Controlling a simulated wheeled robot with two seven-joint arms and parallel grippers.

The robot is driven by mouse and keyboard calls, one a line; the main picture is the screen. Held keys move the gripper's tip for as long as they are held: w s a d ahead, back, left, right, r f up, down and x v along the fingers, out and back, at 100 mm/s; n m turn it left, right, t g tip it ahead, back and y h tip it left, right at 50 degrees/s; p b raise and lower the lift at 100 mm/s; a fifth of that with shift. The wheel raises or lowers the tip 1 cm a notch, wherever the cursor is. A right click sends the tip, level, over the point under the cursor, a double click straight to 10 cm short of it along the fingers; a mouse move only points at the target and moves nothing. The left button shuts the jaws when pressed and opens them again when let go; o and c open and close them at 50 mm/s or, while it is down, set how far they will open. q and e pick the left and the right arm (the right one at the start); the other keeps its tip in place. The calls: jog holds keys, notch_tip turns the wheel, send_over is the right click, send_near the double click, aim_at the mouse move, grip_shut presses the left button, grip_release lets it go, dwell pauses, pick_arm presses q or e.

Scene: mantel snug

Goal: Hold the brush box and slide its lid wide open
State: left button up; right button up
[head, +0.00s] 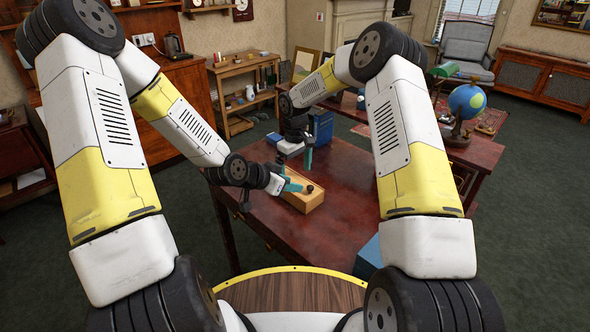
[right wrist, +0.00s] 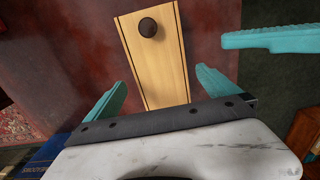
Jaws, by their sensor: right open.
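The brush box (head: 301,204) is a light wooden box with a dark round knob on its lid, lying on the red-brown table. In the right wrist view the lid (right wrist: 158,65) and its knob (right wrist: 147,28) show from above; the lid appears to lie flat between dark side grooves. My right gripper (head: 296,158) hangs over the box's far part, open, with its teal fingers apart on either side of the box in the right wrist view (right wrist: 160,95). My left gripper (head: 291,185) is at the box's left side; its teal finger shows apart from the box in the right wrist view (right wrist: 268,38).
The red-brown table (head: 330,228) has free room in front of and right of the box. A blue upright object (head: 321,127) stands behind, and a blue box (head: 369,256) sits at the near right edge. A globe (head: 467,101) stands on another table at right.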

aim_at(296, 181)
notch_tip(296, 181, down, 7)
jog(key=shift+f, duration=0.1)
dwell(0.3)
jog(key=c, duration=1.3)
pick_arm(q)
jog(key=shift+o, duration=0.6)
pick_arm(e)
jog(key=shift+c, duration=0.8)
pick_arm(q)
jog(key=w+d+f+t+h, duration=0.1)
jog(key=w+d+f, duration=0.1)
jog(key=f, duration=0.1)
jog(key=w+d+f+t+h, duration=0.1)
jog(key=w+d+f, duration=0.2)
jog(key=shift+w+d+f, duration=0.1)
